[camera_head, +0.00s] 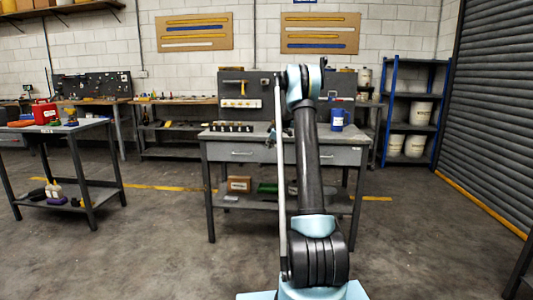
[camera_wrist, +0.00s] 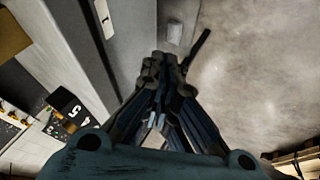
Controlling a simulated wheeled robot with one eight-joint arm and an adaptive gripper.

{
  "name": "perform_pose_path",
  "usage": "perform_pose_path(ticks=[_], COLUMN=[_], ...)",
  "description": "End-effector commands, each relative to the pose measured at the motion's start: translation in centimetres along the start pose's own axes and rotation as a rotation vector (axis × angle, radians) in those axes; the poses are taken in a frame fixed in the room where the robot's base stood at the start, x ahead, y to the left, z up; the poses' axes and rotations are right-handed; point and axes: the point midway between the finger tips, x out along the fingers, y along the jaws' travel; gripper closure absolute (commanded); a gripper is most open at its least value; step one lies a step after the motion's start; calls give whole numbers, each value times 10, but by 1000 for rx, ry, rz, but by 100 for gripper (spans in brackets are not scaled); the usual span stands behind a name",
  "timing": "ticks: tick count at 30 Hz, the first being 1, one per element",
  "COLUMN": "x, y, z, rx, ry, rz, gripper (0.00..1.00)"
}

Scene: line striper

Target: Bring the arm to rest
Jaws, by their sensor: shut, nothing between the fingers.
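My gripper (camera_wrist: 160,68) shows in the wrist view with its dark fingers drawn together and nothing between them. It points past the edge of a grey surface, with concrete floor to the right. In the head view my arm rises in the middle of the picture, in front of the grey workbench (camera_head: 225,145). Its upper end stands above the bench top, and the gripper is mostly hidden behind the arm there.
A blue container (camera_head: 337,120) stands on the bench, right of my arm. A dark rack of small items (camera_head: 232,127) lies on its left. A side table (camera_head: 90,129) with a red case (camera_head: 45,112) is at left. Blue shelving (camera_head: 388,95) stands at right. Open floor surrounds the bench.

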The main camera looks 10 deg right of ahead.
Motion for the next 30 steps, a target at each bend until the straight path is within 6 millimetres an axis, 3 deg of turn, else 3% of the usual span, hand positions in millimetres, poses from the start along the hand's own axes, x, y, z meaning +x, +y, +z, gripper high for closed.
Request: perform_pose_path(ticks=[8, 13, 20, 30], x=[-21, -49, -109, -190], y=[-2, -19, -64, -145], z=[-1, -6, -14, -14], rx=[4, 45, 152, 316], ry=[-1, -12, -47, -108], rz=[-1, -14, -42, -74], gripper=[100, 100, 100, 100])
